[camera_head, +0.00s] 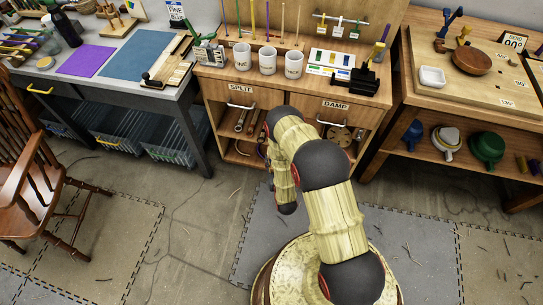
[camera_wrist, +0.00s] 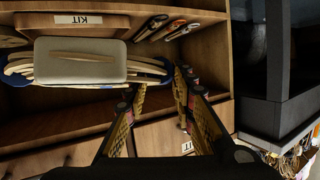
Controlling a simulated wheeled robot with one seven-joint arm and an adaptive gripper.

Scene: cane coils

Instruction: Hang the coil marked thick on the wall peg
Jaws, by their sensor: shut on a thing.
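A pale cane coil (camera_wrist: 62,85) with blue-wrapped ends shows in the wrist view, partly hidden by a beige box-like piece (camera_wrist: 80,62) in front of it. I cannot read a thick mark on it. My gripper (camera_wrist: 160,84) has its two fingers on either side of the coil's blue right end and is shut on it. The exact contact is hard to see. In the head view my arm reaches down to the front of the wooden bench (camera_head: 292,84), and the gripper is hidden there. I cannot pick out the wall peg.
The open shelf also holds several rolled pieces (camera_wrist: 168,27). A dark bench (camera_head: 120,93) with crates (camera_head: 180,140) beneath stands left, a chair (camera_head: 38,165) at far left. A wooden table (camera_head: 470,95) stands right. Floor mats lie in front.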

